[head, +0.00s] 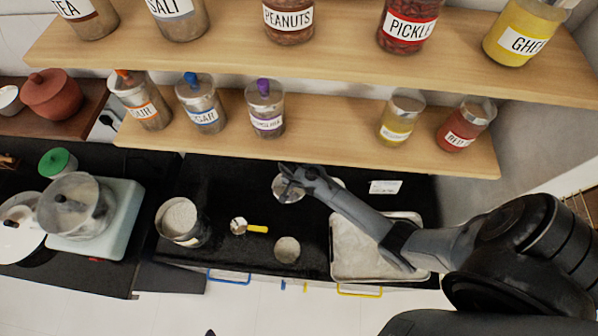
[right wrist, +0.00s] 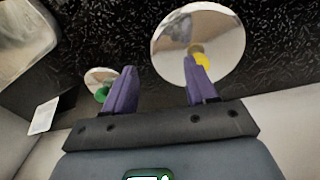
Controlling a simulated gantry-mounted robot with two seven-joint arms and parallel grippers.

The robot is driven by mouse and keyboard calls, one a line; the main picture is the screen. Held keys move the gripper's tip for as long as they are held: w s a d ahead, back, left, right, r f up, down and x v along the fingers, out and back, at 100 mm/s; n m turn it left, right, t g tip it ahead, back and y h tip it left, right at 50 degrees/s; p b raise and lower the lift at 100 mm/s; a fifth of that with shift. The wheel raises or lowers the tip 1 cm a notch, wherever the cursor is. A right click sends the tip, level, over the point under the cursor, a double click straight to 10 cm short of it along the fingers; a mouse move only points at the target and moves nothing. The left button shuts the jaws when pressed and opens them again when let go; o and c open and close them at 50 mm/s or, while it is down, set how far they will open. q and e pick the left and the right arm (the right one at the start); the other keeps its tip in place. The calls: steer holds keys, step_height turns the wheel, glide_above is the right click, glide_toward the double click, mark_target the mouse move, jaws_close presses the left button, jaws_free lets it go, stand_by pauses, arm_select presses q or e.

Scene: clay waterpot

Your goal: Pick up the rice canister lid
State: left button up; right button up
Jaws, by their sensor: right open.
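A large round metal lid with a yellow knob lies on the black counter; it shows in the right wrist view (right wrist: 225,38) and, partly covered by my gripper, in the head view (head: 289,194). I take it for the rice canister lid, though no label shows on it. My right gripper (head: 290,175) is over this lid in the head view. In the right wrist view its purple fingers (right wrist: 160,85) are apart with nothing between them; the right finger overlaps the lid near its knob. A small dark tip at the head view's bottom edge may be my left gripper.
An open canister with pale contents (head: 180,220), a measuring cup with yellow handle (head: 248,227), a small round container (head: 287,249) and a metal tray (head: 350,255) are on the counter. A smaller green-knobbed lid (right wrist: 97,76) lies nearby. The jar shelf (head: 330,130) is behind.

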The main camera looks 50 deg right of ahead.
steer(key=shift+t, duration=0.5)
steer(key=w, duration=0.1)
steer(key=w+a, duration=0.1)
steer(key=w+r, duration=0.1)
steer(key=w, duration=0.1)
steer(key=shift+a+r+b, duration=0.1)
steer(key=shift+a+b, duration=0.1)
steer(key=shift+b, duration=0.2)
steer(key=shift+w, duration=0.3)
steer(key=shift+d+f, duration=0.15)
steer(key=shift+f, duration=0.3)
step_height(320, 180, down, 2)
steer(key=shift+w+d+f, duration=0.1)
steer(key=shift+d+f, duration=0.05)
steer(key=shift+f, duration=0.1)
arm_select(q)
steer(key=shift+s+a+f, duration=0.15)
steer(key=shift+a+f, duration=0.6)
steer(key=shift+f, duration=0.15)
arm_select(e)
steer(key=shift+d+f, duration=0.1)
steer(key=shift+f, duration=0.25)
steer(key=shift+c, duration=0.3)
steer(key=c, duration=1)
arm_select(q)
steer(key=shift+a, duration=0.15)
arm_select(e)
jaws_close()
